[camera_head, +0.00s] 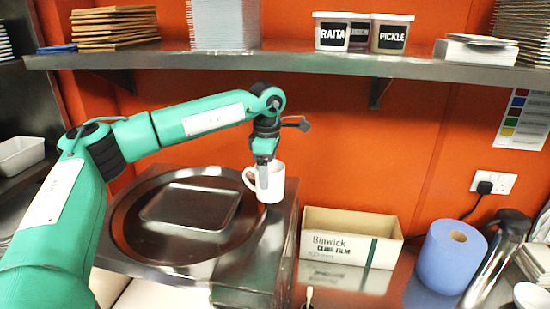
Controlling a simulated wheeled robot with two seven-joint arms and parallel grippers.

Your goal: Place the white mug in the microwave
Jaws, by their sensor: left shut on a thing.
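The white mug (277,184) is upright at the right edge of the round-topped steel unit, its handle on the left. My left gripper (262,178) reaches down from above and is shut on the mug, its fingers at the mug's near side. I cannot tell whether the mug's base touches the steel top or hangs just above it. No microwave can be made out in this view. My right gripper is not in view.
A steel unit (262,262) with a round recessed top bears a metal tray (190,207). To the right are a film box (345,238), a blue paper roll (447,257) and a steel flask (497,255). A loaded shelf (300,62) runs above.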

